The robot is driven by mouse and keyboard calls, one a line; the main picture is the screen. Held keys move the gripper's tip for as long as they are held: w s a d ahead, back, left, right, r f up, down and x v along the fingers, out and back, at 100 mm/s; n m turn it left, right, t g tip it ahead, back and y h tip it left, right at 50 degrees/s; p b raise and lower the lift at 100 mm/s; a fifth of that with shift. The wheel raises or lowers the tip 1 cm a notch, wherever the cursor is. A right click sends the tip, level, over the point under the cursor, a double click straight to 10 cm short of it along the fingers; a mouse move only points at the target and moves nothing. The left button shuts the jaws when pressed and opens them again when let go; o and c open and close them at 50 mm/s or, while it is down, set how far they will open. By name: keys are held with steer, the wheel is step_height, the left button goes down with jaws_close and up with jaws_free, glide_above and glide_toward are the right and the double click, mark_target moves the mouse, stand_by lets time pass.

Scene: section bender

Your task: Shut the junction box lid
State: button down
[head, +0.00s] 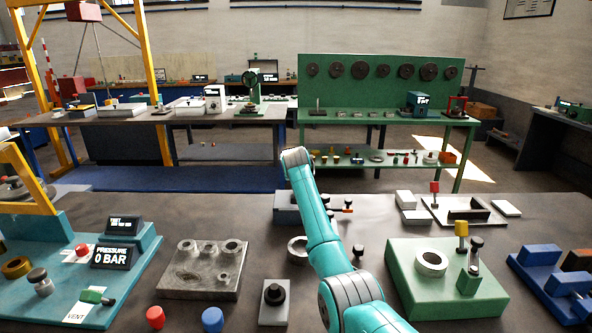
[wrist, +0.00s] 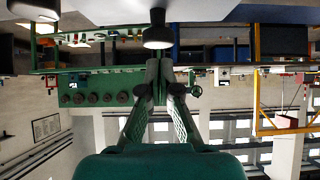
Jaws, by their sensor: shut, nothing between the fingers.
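My gripper (wrist: 160,68) shows in the wrist view, where the scene appears upside down. Its two dark green fingers meet at the tips, shut and empty. A black knob on a stem (wrist: 157,35) shows just beyond the fingertips; I cannot tell whether they touch. The gripper does not show in the head view; only my teal arm does. I cannot surely identify the junction box or its lid. A grey-blue box (head: 286,208) is partly hidden behind my arm.
The brown bench (head: 180,222) is crowded. A teal pressure panel (head: 130,255) is left, a grey block with rings (head: 205,270) left of my arm, a green fixture (head: 400,262) right of it, and blue clamps (head: 550,275) far right. White blocks (head: 411,210) stand behind the fixture.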

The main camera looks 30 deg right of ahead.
step_height(320, 180, up, 3)
steer(key=shift+r, duration=0.1)
steer(key=v, duration=0.9)
steer(key=shift+r, duration=0.45)
